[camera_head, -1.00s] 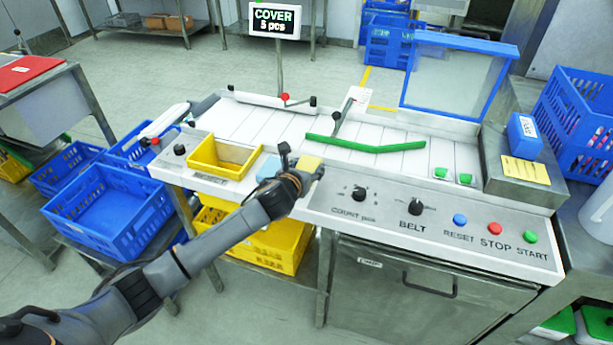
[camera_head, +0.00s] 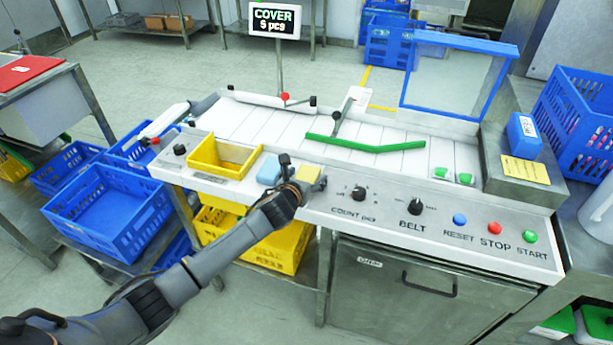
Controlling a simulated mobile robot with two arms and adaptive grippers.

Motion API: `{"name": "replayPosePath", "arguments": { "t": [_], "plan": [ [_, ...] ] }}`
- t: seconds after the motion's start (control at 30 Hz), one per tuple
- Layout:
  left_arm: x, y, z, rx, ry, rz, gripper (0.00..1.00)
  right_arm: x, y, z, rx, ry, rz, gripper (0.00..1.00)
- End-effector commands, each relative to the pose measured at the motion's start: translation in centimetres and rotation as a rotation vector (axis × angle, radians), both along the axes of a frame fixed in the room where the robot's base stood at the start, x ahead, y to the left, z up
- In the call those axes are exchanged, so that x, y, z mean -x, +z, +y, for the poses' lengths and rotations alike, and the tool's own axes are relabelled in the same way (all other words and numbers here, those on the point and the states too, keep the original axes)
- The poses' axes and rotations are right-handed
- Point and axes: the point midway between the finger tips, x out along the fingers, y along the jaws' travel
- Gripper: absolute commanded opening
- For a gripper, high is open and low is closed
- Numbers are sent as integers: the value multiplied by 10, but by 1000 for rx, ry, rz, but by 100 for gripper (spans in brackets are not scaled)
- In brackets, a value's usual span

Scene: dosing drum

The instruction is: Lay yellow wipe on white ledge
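The yellow wipe (camera_head: 308,173) is a small yellow block at the tip of my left gripper (camera_head: 302,172), over the front edge of the machine. The gripper's fingers are on either side of it, and it appears held between them; the arm hides part of the grip. The white ledge (camera_head: 335,186) is the pale front strip of the machine, running beside and below the wipe. I cannot tell whether the wipe touches it. A light blue wipe (camera_head: 269,170) lies just left of the gripper. My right gripper is not in view.
A yellow tray (camera_head: 222,157) stands left of the blue wipe. Knobs and buttons, including the count knob (camera_head: 358,193), line the panel to the right. A green bar (camera_head: 365,146) crosses the belt behind. Blue crates (camera_head: 110,212) stand at left.

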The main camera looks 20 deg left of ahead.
Motion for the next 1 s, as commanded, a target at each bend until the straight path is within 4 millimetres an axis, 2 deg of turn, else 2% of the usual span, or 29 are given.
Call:
{"name": "replayPosePath", "arguments": {
  "t": [0.2,0.33,0.8,1.0],
  "plan": [
    [0,4,0,0,0,-1,78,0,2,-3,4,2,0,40],
    [12,8,1,-2,-1,-1,78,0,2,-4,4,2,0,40],
    [92,40,4,-3,-1,-1,78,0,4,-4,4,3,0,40],
    [108,48,4,0,0,0,78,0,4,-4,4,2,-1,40]
  ]
}}
